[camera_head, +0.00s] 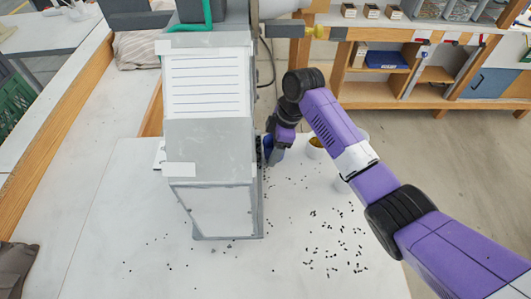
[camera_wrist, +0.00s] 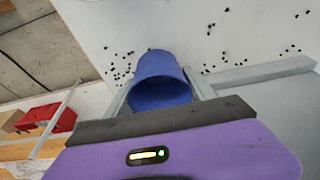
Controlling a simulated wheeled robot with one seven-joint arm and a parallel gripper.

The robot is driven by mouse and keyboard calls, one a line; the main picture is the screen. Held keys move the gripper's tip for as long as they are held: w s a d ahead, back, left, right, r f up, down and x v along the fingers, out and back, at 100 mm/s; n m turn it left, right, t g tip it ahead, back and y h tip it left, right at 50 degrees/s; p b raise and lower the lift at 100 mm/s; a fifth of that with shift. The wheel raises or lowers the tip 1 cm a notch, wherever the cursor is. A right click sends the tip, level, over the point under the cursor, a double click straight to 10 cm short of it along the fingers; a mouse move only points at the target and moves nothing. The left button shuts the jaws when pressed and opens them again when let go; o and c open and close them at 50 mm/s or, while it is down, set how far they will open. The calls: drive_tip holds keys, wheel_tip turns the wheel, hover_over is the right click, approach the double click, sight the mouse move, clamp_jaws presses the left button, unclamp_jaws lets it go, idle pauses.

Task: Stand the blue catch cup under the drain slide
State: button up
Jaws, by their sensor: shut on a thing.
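The blue catch cup (camera_wrist: 160,68) sits between the two fingers of my gripper (camera_wrist: 158,92) in the wrist view, and the gripper is shut on it. In the head view only a small piece of the cup (camera_head: 277,156) shows, close against the right side of the grey press (camera_head: 212,150). My gripper (camera_head: 270,150) is low there, mostly hidden by my wrist and the press. I cannot clearly make out the drain slide, nor tell whether the cup touches the bench.
Small dark eyelets (camera_head: 335,240) lie scattered on the white bench (camera_head: 290,270). A white cup with brownish contents (camera_head: 316,148) stands right of my gripper, with another pale container (camera_head: 341,184) by my arm. A grey ledge (camera_wrist: 265,72) runs close beside the cup.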

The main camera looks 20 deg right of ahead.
drive_tip(key=shift+f, duration=0.3)
drive_tip(key=shift+f, duration=0.2)
drive_tip(key=o, duration=1.5)
drive_tip(key=shift+b+v, duration=0.6)
drive_tip(key=shift+v, duration=3.35)
